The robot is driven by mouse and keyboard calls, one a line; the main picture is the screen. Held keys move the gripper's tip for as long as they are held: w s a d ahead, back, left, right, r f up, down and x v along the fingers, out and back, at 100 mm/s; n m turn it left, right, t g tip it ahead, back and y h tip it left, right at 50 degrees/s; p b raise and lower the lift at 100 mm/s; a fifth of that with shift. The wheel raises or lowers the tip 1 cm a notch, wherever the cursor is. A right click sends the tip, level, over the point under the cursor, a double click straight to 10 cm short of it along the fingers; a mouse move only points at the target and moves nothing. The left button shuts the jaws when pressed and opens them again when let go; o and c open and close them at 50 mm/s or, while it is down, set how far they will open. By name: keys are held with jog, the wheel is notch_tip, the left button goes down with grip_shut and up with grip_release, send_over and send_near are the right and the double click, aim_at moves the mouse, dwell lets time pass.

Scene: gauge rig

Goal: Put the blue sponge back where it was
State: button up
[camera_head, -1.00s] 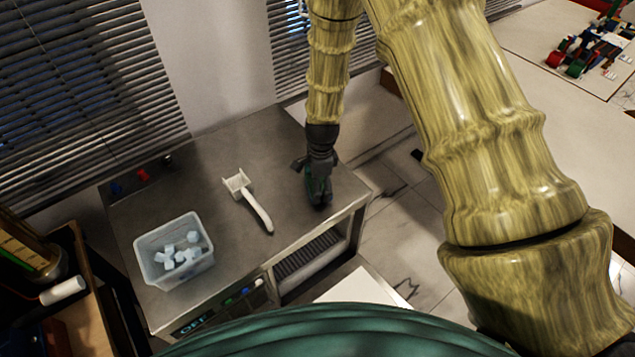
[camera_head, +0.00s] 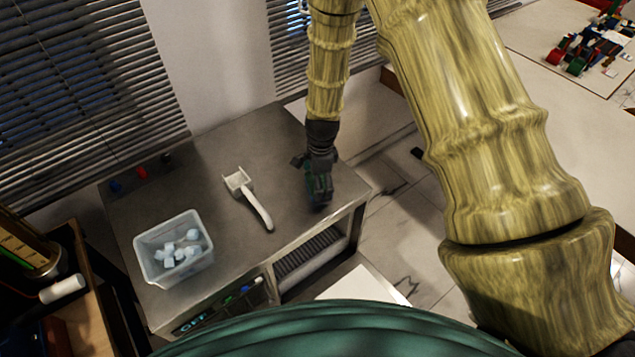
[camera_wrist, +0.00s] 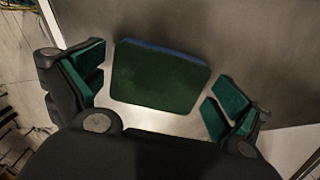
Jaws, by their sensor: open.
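A block with a green face and a thin blue edge, which looks like the blue sponge (camera_wrist: 160,76), shows in the wrist view over the grey metal top. My gripper (camera_wrist: 156,88) is open, with one green-padded finger on each side of the block. Gaps show between the pads and the block. In the head view my gripper (camera_head: 318,187) points down at the right end of the metal counter (camera_head: 225,160). There I cannot make the sponge out from the gripper.
A clear tub (camera_head: 174,248) with several pale cubes stands at the counter's left front. A white scoop (camera_head: 248,197) lies between the tub and my gripper. Small coloured knobs (camera_head: 142,173) line the back left. The counter's right edge is close to my gripper.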

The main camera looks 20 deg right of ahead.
notch_tip(320, 180, up, 12)
jog(key=b, duration=0.4)
jog(key=shift+d+f, duration=0.2)
jog(key=shift+d, duration=0.1)
dwell(0.4)
